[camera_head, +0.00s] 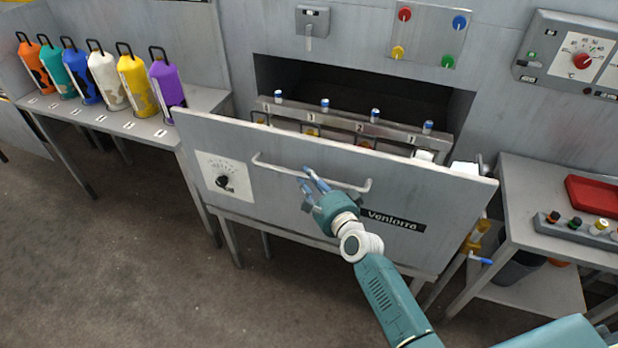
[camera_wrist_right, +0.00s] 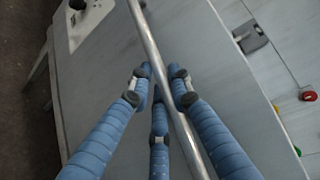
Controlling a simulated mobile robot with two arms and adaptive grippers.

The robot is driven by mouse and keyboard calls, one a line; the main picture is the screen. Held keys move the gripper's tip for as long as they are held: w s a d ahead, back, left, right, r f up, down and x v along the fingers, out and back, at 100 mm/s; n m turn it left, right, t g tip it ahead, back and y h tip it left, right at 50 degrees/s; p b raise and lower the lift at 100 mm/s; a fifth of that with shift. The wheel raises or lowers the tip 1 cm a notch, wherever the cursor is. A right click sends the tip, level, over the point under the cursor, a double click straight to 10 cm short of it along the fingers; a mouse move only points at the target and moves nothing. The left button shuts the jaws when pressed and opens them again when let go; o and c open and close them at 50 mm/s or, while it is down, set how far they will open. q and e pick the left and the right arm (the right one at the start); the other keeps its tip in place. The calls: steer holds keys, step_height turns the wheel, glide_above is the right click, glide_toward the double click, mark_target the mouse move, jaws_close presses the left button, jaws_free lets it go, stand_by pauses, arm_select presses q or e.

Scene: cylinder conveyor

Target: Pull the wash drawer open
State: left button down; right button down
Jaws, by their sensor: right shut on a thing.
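The wash drawer (camera_head: 300,205) is a wide grey front with a dial plate at its left and a "Veniorra" label. It stands out from its dark wall opening, with a numbered rack (camera_head: 345,128) showing behind the front. Its bar handle (camera_head: 345,184) runs across the front. My right gripper (camera_head: 313,180) is at the handle's left-middle part. In the right wrist view, the handle (camera_wrist_right: 150,40) passes between the blue fingers (camera_wrist_right: 163,88), which are closed around it. My left gripper is not in view.
Several coloured bottles (camera_head: 133,82) stand on a side table at the left. A table with a red tray (camera_head: 595,195) is at the right. A control panel (camera_head: 575,55) is on the wall. Open floor (camera_head: 150,260) lies in front of the drawer.

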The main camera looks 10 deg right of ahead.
steer(key=c, duration=1.6)
jaws_free()
steer(key=shift+o, duration=0.2)
steer(key=shift+s, duration=0.1)
steer(key=v, duration=1.1)
steer(key=shift+s, duration=0.4)
